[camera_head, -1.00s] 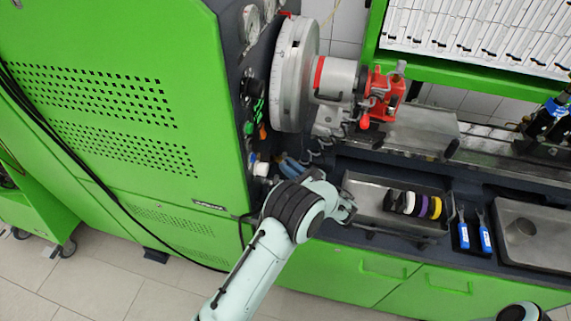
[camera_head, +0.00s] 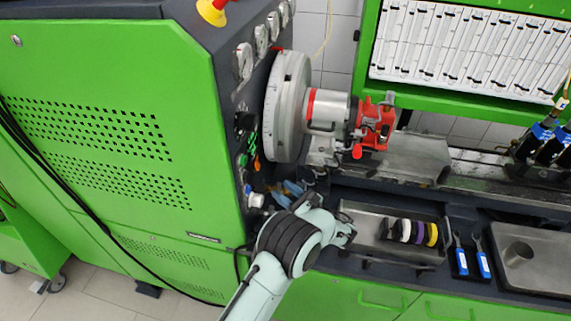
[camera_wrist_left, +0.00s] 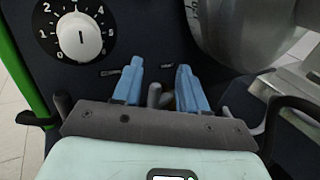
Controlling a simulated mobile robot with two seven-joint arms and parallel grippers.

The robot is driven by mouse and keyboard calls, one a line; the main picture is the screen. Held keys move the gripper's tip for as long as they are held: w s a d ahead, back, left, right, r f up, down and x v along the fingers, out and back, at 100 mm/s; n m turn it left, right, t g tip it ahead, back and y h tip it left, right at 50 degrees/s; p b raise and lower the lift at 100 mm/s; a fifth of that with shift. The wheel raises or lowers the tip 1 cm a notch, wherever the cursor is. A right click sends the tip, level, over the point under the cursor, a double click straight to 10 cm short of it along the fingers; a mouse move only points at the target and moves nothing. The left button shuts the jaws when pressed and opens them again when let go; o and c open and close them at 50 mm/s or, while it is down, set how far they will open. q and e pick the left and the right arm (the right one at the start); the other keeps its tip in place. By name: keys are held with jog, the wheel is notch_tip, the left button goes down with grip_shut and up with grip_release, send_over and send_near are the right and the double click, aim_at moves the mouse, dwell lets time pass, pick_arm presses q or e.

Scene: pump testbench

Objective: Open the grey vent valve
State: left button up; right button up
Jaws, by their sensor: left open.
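My left gripper (camera_head: 289,190) is at the dark side panel of the green bench, below the big round flange. In the left wrist view its two light blue fingers (camera_wrist_left: 159,88) are apart and point at the panel. I see no contact between finger and stub. In the head view the fingers and wrist hide this spot. My right gripper is out of view.
A white numbered dial knob (camera_wrist_left: 80,36) is left of the fingers; it also shows in the head view (camera_head: 256,200). A tray (camera_head: 375,247) with coloured rings stands to the right.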

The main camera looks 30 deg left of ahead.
aim_at(279, 189)
pick_arm(q)
notch_tip(279, 189, up, 18)
jog(key=shift+f+p, duration=0.2)
jog(key=shift+p, duration=0.4)
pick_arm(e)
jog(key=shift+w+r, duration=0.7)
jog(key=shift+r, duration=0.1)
